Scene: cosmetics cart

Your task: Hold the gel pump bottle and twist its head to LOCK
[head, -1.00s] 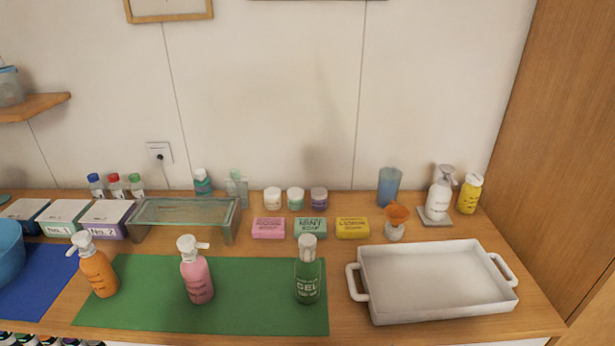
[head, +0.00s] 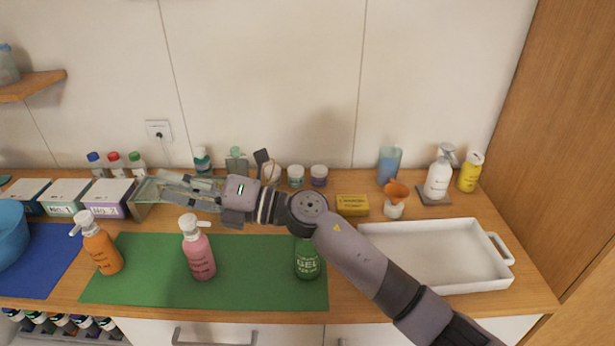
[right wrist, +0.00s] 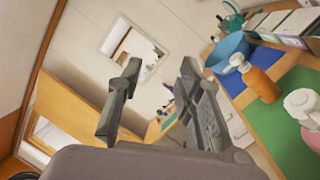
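The green gel pump bottle (head: 307,262) stands upright on the green mat (head: 255,293) in the head view. My right arm passes in front of it and hides its pump head. My right gripper (head: 168,190) is left of the bottle, above the back of the mat and in front of the glass stand, pointing left. In the right wrist view its two fingers (right wrist: 150,108) are spread with nothing between them. My left gripper is not in view.
A pink pump bottle (head: 199,252) and an orange pump bottle (head: 103,247) stand on the mat's left part. A white tray (head: 440,281) is at the right. Soaps, jars and a funnel (head: 396,191) stand behind. The front strip of the mat is clear.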

